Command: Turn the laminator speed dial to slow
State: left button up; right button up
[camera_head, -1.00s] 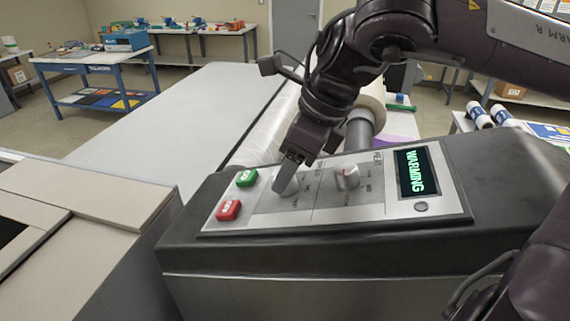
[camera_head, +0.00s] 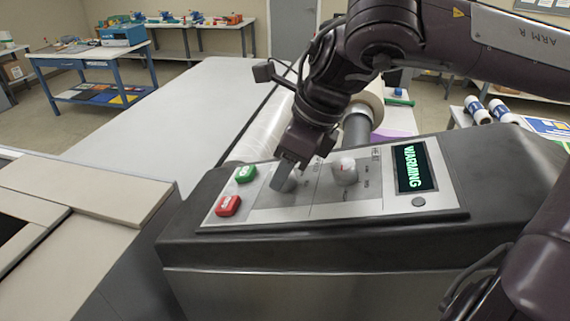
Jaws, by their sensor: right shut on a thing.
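The laminator's control panel (camera_head: 375,207) lies on top of its dark housing. My right gripper (camera_head: 284,178) reaches down from above and is shut on the left dial (camera_head: 291,187). The fingers cover most of this dial, so its pointer cannot be read. A second dial (camera_head: 346,172) to its right is free and stands apart from the gripper. The small print around both dials is too blurred to read surely. My left gripper is not in view.
A green button (camera_head: 245,174) and a red button (camera_head: 228,206) sit just left of the held dial. A round grey button (camera_head: 418,201) is below the display. Behind the panel is a film roll (camera_head: 262,132) beside a long grey table (camera_head: 165,115).

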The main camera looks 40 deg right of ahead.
jog(key=shift+r, duration=0.1)
jog(key=n+g+y+p, duration=0.1)
jog(key=n+p, duration=0.2)
jog(key=shift+w+d+r+g+y, duration=0.1)
jog(key=shift+w+d+g+y, duration=0.05)
jog(key=shift+g+y, duration=0.25)
jog(key=n+g+y+p, duration=0.1)
jog(key=n+g, duration=0.1)
jog(key=n, duration=0.1)
jog(key=shift+w+d+p, duration=0.1)
jog(key=shift+w+p, duration=0.05)
jog(key=shift+p, duration=0.2)
jog(key=shift+w+f+n+g, duration=0.1)
jog(key=shift+f+n+g, duration=0.1)
jog(key=shift+n+g, duration=0.85)
jog(key=shift+w+n+g+y, duration=0.1)
jog(key=shift+n+g+y, duration=0.35)
jog(key=shift+n, duration=0.7)
jog(key=o, duration=1)
